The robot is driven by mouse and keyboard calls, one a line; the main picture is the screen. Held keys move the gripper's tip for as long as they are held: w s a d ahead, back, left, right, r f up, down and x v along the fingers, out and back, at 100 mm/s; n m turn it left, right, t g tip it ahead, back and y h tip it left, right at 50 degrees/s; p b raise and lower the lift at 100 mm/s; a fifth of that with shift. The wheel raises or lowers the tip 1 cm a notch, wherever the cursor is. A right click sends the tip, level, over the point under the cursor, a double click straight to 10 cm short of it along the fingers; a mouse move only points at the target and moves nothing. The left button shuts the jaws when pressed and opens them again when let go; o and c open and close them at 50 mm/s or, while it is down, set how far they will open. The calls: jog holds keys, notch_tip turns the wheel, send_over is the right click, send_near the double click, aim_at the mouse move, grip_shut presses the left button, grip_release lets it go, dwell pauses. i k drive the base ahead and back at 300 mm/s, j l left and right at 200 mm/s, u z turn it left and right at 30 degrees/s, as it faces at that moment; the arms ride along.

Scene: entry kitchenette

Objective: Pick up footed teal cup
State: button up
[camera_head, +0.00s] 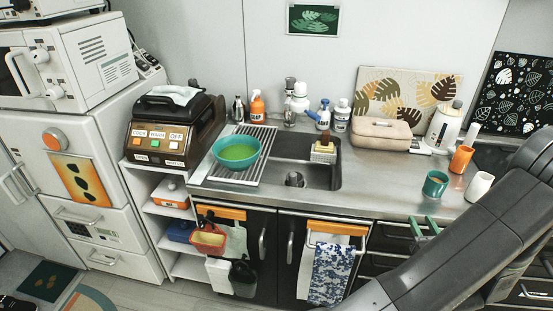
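The teal cup (435,186) stands upright on the steel counter, right of the sink and near the front edge. Its inside looks orange-brown. Any foot under it is too small to make out. My gripper (424,224) shows two green fingertips just below the cup in the picture, near the counter's front edge. The fingers are apart with nothing visible between them. They do not appear to touch the cup. My dark grey arm reaches in from the lower right and hides part of the gripper.
An orange cup (461,159) and a white cup (479,186) stand close right of the teal cup. A white kettle (443,127) and beige case (380,134) stand behind. The sink (318,176) and teal bowl (236,153) are left. Bare counter (375,190) lies left of the cup.

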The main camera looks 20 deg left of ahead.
aim_at(435, 184)
jog(key=l+u, duration=0.2)
jog(key=u, duration=0.3)
jog(key=l+u, duration=0.25)
jog(key=u, duration=0.2)
jog(key=l+u, duration=0.25)
jog(key=u, duration=0.25)
jog(key=i+l, duration=0.3)
jog(key=i, duration=0.15)
jog(key=k+j, duration=0.15)
jog(key=k+j+z, duration=0.1)
jog(key=z, duration=0.3)
jog(key=k+z, duration=0.2)
jog(key=z, duration=0.2)
jog(key=i+z, duration=0.15)
jog(key=z, duration=0.35)
jog(key=i+z, duration=0.15)
jog(key=z, duration=0.3)
jog(key=i+j+z, duration=0.1)
jog(key=z, duration=0.4)
jog(key=j+z, duration=0.25)
jog(key=j, duration=0.15)
jog(key=j+z, duration=0.3)
jog(key=j, duration=0.15)
